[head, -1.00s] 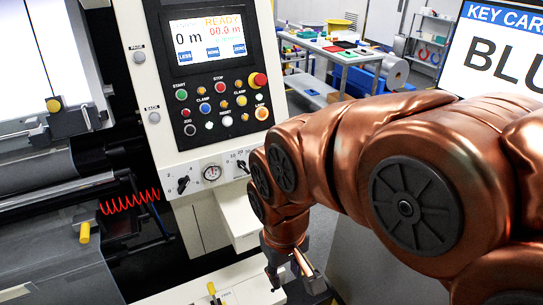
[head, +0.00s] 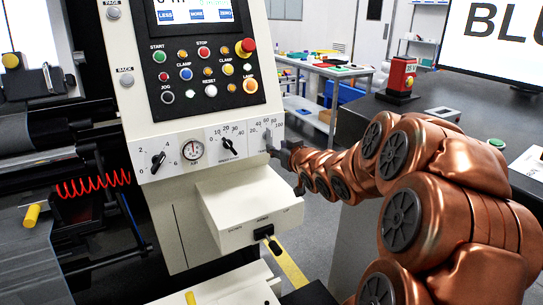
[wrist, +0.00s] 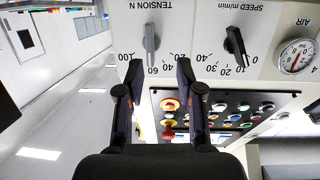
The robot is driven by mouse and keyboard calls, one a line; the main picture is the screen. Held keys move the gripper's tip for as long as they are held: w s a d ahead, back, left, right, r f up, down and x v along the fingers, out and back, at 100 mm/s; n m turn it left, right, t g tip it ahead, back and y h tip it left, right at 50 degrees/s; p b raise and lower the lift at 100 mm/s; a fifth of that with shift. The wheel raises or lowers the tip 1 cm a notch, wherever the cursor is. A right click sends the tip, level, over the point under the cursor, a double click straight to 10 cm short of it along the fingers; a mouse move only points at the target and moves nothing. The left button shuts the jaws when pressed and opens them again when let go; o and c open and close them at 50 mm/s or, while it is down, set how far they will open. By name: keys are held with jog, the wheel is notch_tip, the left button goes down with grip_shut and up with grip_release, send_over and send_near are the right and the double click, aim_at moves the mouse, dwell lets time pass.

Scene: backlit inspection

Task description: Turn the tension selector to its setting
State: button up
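The tension selector (wrist: 151,42) is a grey lever knob on the white panel. In the inverted wrist view its narrow end points toward the scale, at about 60. It also shows in the head view (head: 268,141) at the right end of the dial strip. My gripper (wrist: 158,65) is open, with its two black fingers spread on either side of the knob's line and nothing between them. I cannot tell how far the fingertips are from the panel. In the head view my gripper (head: 284,160) is at the panel's right edge, beside the selector.
The black speed knob (wrist: 236,46) and the air gauge (wrist: 297,57) are beside the selector. The button panel (head: 203,79) with a red emergency stop (head: 246,47) is above it. A white box (head: 247,207) juts out below. A dark counter (head: 450,125) stands to the right.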

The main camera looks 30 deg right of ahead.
aim_at(271, 136)
jog(key=w+d, duration=0.1)
jog(key=w, duration=0.1)
jog(key=w+t+b, duration=0.1)
jog(key=w, duration=0.1)
jog(key=w+d+t+b, duration=0.1)
jog(key=w, duration=0.2)
jog(key=shift+d+f+y, duration=0.15)
jog(key=shift+d+y, duration=0.15)
jog(key=shift+w+d, duration=0.1)
jog(key=shift+w, duration=0.45)
grip_shut()
